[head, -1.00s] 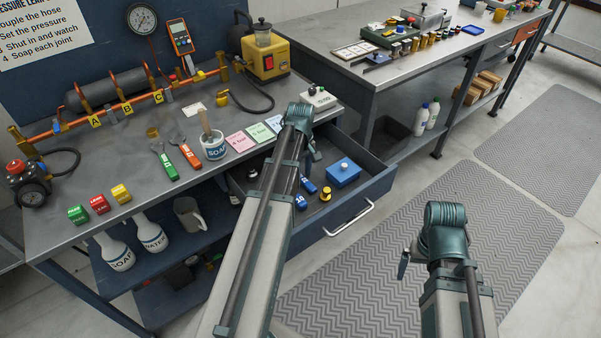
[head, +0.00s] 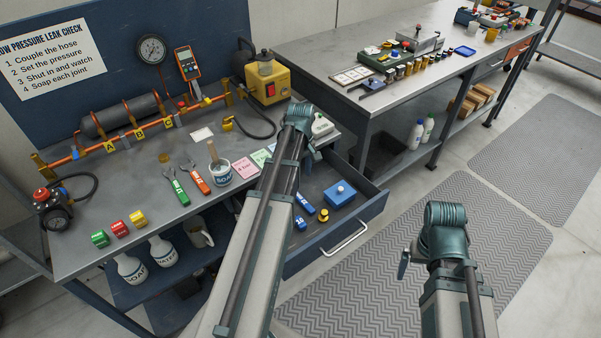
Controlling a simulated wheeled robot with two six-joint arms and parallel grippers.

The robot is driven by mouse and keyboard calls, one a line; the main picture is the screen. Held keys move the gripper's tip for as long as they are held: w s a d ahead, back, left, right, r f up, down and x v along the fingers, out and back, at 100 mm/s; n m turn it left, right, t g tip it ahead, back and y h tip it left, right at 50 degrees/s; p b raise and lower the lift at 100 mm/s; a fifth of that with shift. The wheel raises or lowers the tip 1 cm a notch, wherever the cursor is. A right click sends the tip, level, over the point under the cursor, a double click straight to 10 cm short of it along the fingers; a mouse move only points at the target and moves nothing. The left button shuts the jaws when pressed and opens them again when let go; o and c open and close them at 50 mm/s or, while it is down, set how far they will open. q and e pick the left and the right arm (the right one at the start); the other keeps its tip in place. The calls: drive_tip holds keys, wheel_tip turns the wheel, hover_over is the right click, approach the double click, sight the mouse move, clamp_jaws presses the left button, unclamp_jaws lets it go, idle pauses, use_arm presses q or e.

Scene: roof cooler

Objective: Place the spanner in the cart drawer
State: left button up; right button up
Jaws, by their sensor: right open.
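Two spanners lie side by side on the grey cart top, one with a green handle (head: 180,193) and one with an orange-red handle (head: 200,183). The cart drawer (head: 352,222) is pulled open on the cart's right side. My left gripper (head: 310,158) hangs at the end of its arm over the back part of the drawer; its fingers are mostly hidden behind the wrist and arm. My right gripper (head: 404,264) is open, over the floor mat to the right of the drawer, away from the spanners. I see nothing in it.
The drawer holds a blue box (head: 340,195), a yellow-and-black round piece (head: 323,215) and blue pieces. A soap pot (head: 220,172) stands beside the spanners; coloured blocks (head: 119,229) sit near the front edge. A second bench (head: 350,50) stands behind. The matted floor is clear.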

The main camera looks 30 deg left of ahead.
use_arm(q)
drive_tip(key=shift+r, duration=0.55)
drive_tip(key=s+d+m, duration=0.4)
drive_tip(key=d+m, duration=0.1)
drive_tip(key=d, duration=0.5)
drive_tip(key=s+d+m, duration=0.5)
drive_tip(key=d+m, duration=0.1)
drive_tip(key=d, duration=0.4)
drive_tip(key=s+d+m+y, duration=0.1)
drive_tip(key=s+d+m, duration=0.4)
drive_tip(key=d, duration=0.5)
drive_tip(key=shift+s+d+m, duration=0.2)
drive_tip(key=shift+m, duration=0.5)
